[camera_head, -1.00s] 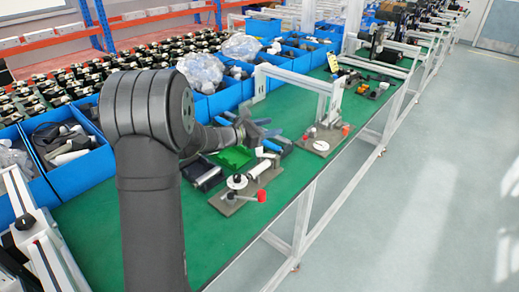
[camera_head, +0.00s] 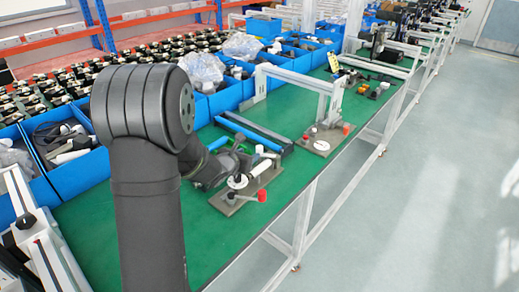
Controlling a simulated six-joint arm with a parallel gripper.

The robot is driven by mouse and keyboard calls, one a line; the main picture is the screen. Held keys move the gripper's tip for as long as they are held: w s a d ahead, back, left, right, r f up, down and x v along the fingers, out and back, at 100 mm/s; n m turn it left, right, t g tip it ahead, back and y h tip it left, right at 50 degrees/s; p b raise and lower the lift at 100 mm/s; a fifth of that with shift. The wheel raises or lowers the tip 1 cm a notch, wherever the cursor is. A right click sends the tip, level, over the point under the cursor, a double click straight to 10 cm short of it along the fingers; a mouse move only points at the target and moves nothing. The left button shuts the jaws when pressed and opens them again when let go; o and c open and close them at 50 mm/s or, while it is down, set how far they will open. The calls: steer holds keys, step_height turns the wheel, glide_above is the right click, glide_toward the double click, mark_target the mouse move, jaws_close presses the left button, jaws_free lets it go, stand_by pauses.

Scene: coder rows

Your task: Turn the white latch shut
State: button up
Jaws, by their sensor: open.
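The near grey fixture plate (camera_head: 230,205) lies on the green bench top. It carries a round white disc (camera_head: 237,182), a white cylinder (camera_head: 262,168) and a red knob (camera_head: 262,196). I cannot tell which white part is the latch. My gripper (camera_head: 240,152) is low beside the fixture, at its far left side, close to the white parts. It is open. Its fingertips are small and partly mixed with the parts behind, so contact cannot be told. My arm hides the bench left of the fixture.
A second fixture (camera_head: 318,147) with a white disc and red knob stands farther back, by a white frame (camera_head: 300,77). Blue bins (camera_head: 84,171) line the left side. A blue-edged rack (camera_head: 256,130) lies behind my gripper. Bare green bench (camera_head: 292,178) shows right of the near fixture.

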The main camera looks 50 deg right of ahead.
mark_target(258, 149)
steer(key=x, duration=1)
steer(key=shift+d, duration=0.25)
steer(key=c, duration=1)
